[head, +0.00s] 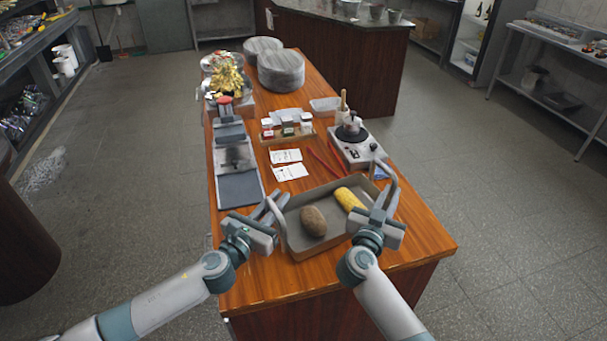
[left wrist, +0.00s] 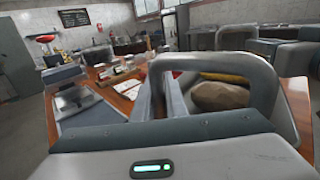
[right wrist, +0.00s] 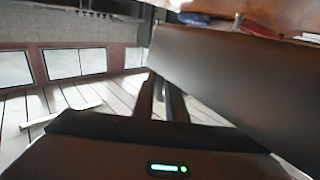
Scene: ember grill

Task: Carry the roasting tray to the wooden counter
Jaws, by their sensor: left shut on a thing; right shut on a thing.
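The grey-brown roasting tray (head: 322,243) is at the near end of the wooden counter (head: 420,238). Whether it rests on the top or hangs just above is hard to tell. It holds a brown potato (head: 313,221) and a yellow corn cob (head: 349,200). My left gripper (head: 272,207) is shut on the tray's left handle, which looms large in the left wrist view (left wrist: 272,75). My right gripper (head: 382,192) is shut at the tray's right handle. In the right wrist view the tray's dark side wall (right wrist: 240,75) fills the right; the grip itself is mostly hidden.
Beyond the tray stand a hot plate (head: 350,146) with a pot, white cards (head: 290,172), a spice rack (head: 287,130) and a dark board (head: 239,188). Round grey stacks (head: 281,70) stand at the far end. Bare wood lies near the front edge; floor is open to the right.

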